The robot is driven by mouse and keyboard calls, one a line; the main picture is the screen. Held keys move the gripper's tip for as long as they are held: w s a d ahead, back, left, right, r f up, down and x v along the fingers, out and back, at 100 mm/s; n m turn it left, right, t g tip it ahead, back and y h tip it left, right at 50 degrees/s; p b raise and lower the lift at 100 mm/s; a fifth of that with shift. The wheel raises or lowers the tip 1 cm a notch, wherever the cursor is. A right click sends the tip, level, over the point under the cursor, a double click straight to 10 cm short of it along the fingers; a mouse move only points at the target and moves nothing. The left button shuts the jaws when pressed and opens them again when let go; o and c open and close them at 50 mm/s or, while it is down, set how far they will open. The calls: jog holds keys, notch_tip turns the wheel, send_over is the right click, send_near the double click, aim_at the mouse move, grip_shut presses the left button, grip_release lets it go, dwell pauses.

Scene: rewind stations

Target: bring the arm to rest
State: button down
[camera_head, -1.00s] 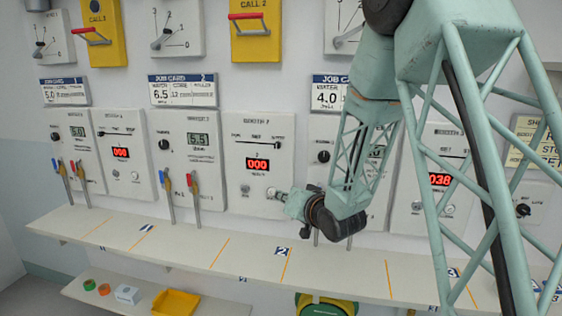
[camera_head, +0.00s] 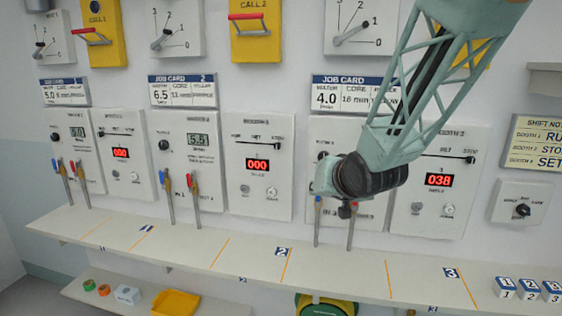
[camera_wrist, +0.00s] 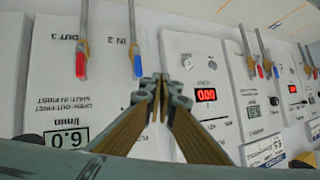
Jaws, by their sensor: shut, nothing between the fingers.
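My arm reaches in from the upper right of the head view, in front of the third booth's panels. Its dark wrist end hangs before the left one of these, hiding its readout. In the head view I cannot make out the fingers. In the wrist view, which is upside down, my gripper (camera_wrist: 161,84) has its fingertips together with nothing between them. The fingers appear clear of the wall panel behind them. A red-handled lever (camera_wrist: 81,50) and a blue-handled lever (camera_wrist: 136,45) show beyond them, along with a 6.0 readout (camera_wrist: 67,136).
A long shelf (camera_head: 190,246) with orange lines runs below the panels. Numbered blocks (camera_head: 528,290) stand at its right end. Booth 3's counter (camera_head: 439,180) reads 038; booth 2's counter (camera_head: 258,165) reads 000. A yellow tray (camera_head: 176,303) sits on a lower shelf.

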jog(key=s+d+r+g+h, duration=0.1)
jog(key=s+d+r, duration=0.15)
jog(key=s, duration=0.35)
jog(key=s+d+r+g+h, duration=0.1)
jog(key=s+d, duration=0.3)
jog(key=s, duration=0.1)
jog(key=s+d+r+g, duration=0.1)
jog(key=s+d+g, duration=0.1)
jog(key=s, duration=1.8)
jog(key=s+d+g, duration=0.2)
jog(key=s+g, duration=0.1)
jog(key=s, duration=1.7)
jog(key=shift+r+n+h, duration=0.3)
jog(key=shift+r, duration=0.1)
jog(key=shift+d, duration=0.1)
